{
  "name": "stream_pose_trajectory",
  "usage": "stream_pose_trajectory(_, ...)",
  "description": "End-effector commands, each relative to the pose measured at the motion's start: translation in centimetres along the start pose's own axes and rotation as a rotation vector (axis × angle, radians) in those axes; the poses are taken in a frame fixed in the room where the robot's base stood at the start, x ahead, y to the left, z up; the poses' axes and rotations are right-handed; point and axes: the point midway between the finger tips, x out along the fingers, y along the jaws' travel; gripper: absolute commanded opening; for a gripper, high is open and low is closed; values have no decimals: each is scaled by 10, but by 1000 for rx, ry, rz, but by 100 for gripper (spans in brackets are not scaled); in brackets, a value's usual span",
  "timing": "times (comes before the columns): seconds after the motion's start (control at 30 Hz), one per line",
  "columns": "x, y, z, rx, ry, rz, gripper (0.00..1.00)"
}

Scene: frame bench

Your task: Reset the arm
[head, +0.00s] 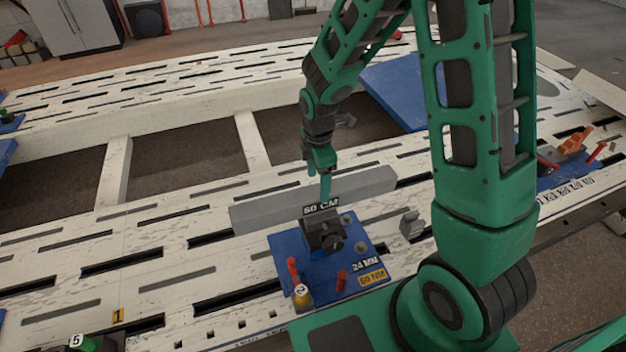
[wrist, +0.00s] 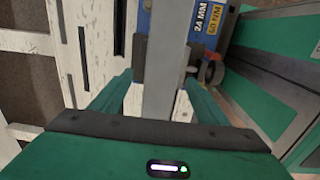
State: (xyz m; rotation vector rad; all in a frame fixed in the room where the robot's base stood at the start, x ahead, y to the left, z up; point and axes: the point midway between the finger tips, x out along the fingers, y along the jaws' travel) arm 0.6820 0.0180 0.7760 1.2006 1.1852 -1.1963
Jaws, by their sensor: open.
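My gripper (head: 324,184) points down over the bench, just above and behind the clamp block (head: 325,232) on a blue plate (head: 290,255). In the wrist view its two green fingers (wrist: 158,92) are spread, one on each side of a long grey bar (wrist: 168,50). Gaps show between the bar and both fingers. In the head view the grey bar (head: 370,188) lies across the white slotted bench, passing behind the clamp block. How far the fingertips reach down beside the bar is unclear.
Another blue panel (head: 405,92) lies behind my arm. The bench frame (head: 118,170) has open gaps; its left surface is mostly clear.

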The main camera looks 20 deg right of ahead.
Motion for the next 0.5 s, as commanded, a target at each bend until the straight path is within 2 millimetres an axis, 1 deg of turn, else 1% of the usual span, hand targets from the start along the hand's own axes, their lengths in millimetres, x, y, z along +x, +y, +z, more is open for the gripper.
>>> stream_pose_trajectory(0.17,-3,0,-1,-1,0,1,69)
stream_pose_trajectory(0.27,-8,-1,3,27,-4,3,69)
stream_pose_trajectory(0.37,-23,-5,20,121,-14,8,69)
stream_pose_trajectory(0.47,-48,-17,48,292,-29,13,69)
stream_pose_trajectory(0.5,-60,-24,61,374,-36,14,69)
